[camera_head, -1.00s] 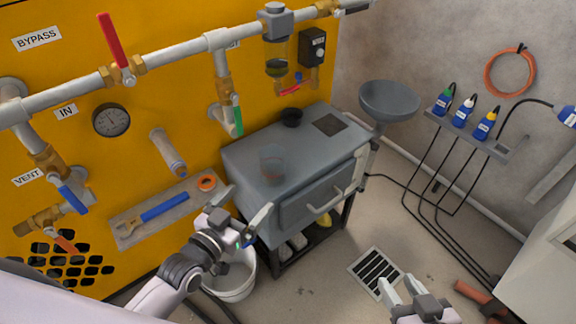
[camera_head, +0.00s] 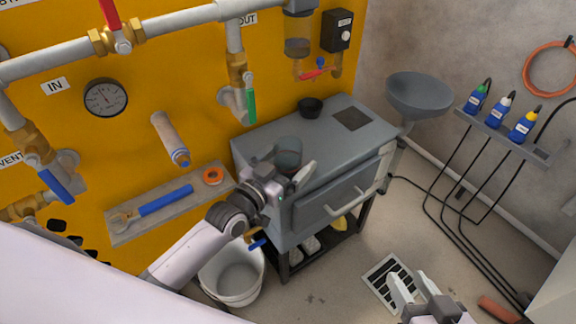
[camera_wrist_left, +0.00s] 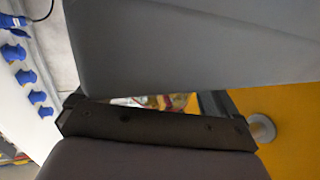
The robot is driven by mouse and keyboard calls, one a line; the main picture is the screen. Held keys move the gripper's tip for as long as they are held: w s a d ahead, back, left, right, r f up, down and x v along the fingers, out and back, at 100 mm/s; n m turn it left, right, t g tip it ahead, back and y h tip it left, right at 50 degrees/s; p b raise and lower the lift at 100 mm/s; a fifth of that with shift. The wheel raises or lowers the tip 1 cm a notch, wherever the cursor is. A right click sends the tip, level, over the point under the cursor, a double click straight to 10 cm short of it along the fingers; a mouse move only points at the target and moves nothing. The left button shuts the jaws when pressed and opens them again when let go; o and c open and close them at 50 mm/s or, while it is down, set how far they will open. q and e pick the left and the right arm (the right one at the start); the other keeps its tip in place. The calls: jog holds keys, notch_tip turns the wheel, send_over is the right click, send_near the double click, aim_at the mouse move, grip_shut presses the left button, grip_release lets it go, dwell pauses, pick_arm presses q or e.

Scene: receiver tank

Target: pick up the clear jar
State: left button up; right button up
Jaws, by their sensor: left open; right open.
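The clear jar (camera_head: 288,150) is a see-through, faintly tinted cup standing on the grey cabinet's top (camera_head: 330,143), near its front left part. My left gripper (camera_head: 284,168) is open at the jar's near side, one finger to the left and one to the right. Its hand hides the lower part of the jar, so I cannot tell whether the fingers touch it. In the left wrist view large grey and dark surfaces fill the picture, and I cannot make out the jar. My right gripper (camera_head: 416,284) is open and empty, over the floor at the bottom.
A black cup (camera_head: 311,107) and a dark square patch (camera_head: 352,118) are farther back on the cabinet top. A grey funnel bowl (camera_head: 418,97) stands at its right. Pipes and valves line the yellow wall behind. A white bucket (camera_head: 232,276) sits below my left arm.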

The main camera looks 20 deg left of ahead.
pick_arm(q)
jog(key=shift+w+d, duration=0.25)
jog(key=shift+w, duration=0.4)
jog(key=shift+c, duration=0.2)
jog(key=c, duration=1)
jog(key=shift+r, duration=0.15)
